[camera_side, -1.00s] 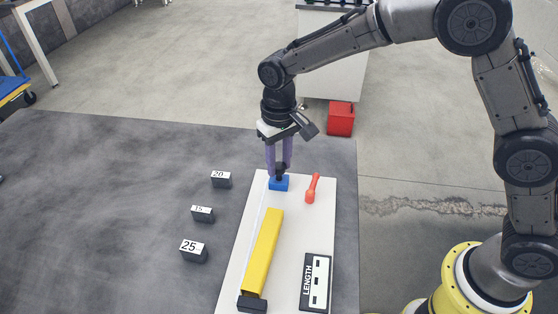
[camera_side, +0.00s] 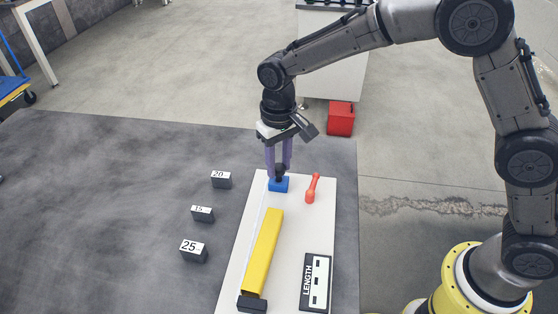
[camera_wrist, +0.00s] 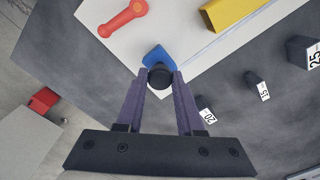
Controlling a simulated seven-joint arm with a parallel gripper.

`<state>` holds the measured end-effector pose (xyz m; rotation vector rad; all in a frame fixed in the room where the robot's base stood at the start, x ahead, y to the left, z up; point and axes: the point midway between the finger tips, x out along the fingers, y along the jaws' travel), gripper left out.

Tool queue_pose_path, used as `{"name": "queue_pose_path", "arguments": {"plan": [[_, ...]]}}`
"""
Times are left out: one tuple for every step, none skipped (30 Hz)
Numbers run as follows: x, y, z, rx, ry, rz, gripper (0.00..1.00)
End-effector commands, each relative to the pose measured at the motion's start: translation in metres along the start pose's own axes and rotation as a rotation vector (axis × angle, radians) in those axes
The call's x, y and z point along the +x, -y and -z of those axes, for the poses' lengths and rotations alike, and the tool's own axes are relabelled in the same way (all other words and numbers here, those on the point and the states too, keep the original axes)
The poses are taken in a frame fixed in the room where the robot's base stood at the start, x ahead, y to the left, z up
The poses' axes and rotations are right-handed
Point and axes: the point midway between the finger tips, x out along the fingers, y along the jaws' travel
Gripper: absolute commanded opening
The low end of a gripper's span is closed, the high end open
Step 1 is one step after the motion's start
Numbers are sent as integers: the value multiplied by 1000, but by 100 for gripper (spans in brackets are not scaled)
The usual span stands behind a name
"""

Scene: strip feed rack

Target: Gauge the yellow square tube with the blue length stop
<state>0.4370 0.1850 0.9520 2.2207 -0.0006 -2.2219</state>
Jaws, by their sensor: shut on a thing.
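The yellow square tube (camera_side: 263,252) lies along the white board (camera_side: 290,235), its near end at a black block (camera_side: 252,304). The blue length stop (camera_side: 279,185) sits on the board near its far end, apart from the tube's far end. My gripper (camera_side: 279,170) is shut on the black knob on top of the blue stop. In the wrist view the purple fingers (camera_wrist: 160,82) close on the round black knob (camera_wrist: 160,76), with the blue body (camera_wrist: 155,56) showing beyond it. The tube's end (camera_wrist: 228,12) shows at the top right there.
An orange-red handled piece (camera_side: 313,188) lies on the board right of the stop. A black LENGTH plate (camera_side: 315,282) lies at the near right. Black blocks marked 20 (camera_side: 221,180), 15 (camera_side: 203,214) and 25 (camera_side: 194,251) stand on the dark table to the left.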

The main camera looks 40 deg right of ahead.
Motion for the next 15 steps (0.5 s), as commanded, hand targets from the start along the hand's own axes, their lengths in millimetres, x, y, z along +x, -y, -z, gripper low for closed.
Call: {"name": "queue_pose_path", "arguments": {"plan": [[-1, 7, -6, -3, -1, 1, 0], [-1, 12, -11, -5, -1, 1, 0], [-2, 18, -17, -6, -1, 1, 0], [-1, 24, -23, -7, -1, 1, 0], [-1, 29, -28, -7, -2, 2, 0], [-2, 35, -34, -7, -2, 2, 0], [-1, 40, -38, -6, -2, 2, 0], [-1, 44, -42, -6, -2, 2, 0], [-1, 48, -46, -5, -2, 2, 0], [-1, 50, -49, -4, -2, 2, 0], [-1, 52, -51, -3, -2, 2, 0], [-1, 54, -53, -3, -2, 2, 0], [-1, 55, -54, -2, -2, 2, 0], [-1, 56, -55, -1, -2, 3, 0], [-1, 56, -55, 0, -1, 3, 0]]}}
